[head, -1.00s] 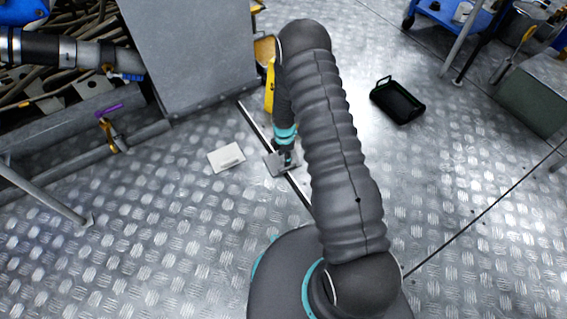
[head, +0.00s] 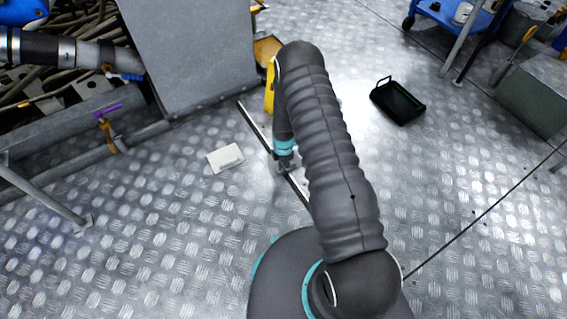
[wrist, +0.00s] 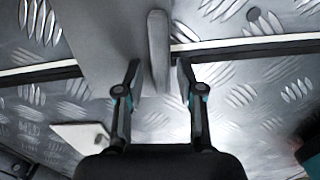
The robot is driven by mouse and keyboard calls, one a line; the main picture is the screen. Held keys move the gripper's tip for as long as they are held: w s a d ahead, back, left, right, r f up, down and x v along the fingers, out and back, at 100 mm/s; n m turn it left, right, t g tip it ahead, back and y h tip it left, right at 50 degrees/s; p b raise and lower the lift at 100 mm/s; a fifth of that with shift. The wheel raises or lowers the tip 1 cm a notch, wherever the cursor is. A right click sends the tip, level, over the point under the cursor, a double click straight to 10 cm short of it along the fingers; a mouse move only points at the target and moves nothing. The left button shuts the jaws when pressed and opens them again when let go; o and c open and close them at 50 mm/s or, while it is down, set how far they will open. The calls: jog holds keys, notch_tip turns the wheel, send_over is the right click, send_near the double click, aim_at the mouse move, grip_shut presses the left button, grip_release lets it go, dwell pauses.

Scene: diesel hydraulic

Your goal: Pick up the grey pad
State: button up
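The grey pad (wrist: 100,40) fills much of the upper left of the wrist view as a smooth plate with a raised bar-like handle (wrist: 158,50). It hides part of the floor strip and looks tilted. My gripper (wrist: 159,65) has its fingers on either side of this handle, with narrow gaps showing on both sides, so it looks open. In the head view, my gripper (head: 285,166) is low over the floor strip. There the pad cannot be made out clearly; my gripper and arm probably hide it.
A white pad (head: 225,158) with a ridge lies on the floor left of my gripper; it also shows in the wrist view (wrist: 80,135). A black tray (head: 398,101) is at the right. A grey cabinet (head: 190,50) and a yellow container (head: 267,50) are behind.

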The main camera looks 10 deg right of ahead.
grip_shut()
jog(key=shift+r, duration=0.1)
jog(key=shift+r, duration=0.45)
jog(key=r, duration=0.2)
jog(key=d+r, duration=0.1)
jog(key=r, duration=0.1)
jog(key=shift+s+p, duration=0.2)
jog(key=shift+p, duration=0.1)
jog(key=s+d+r, duration=0.4)
jog(key=d+r, duration=0.2)
jog(key=d, duration=0.3)
jog(key=shift+s+d+p, duration=0.25)
jog(key=shift+s+p, duration=0.05)
jog(key=shift+s, duration=0.05)
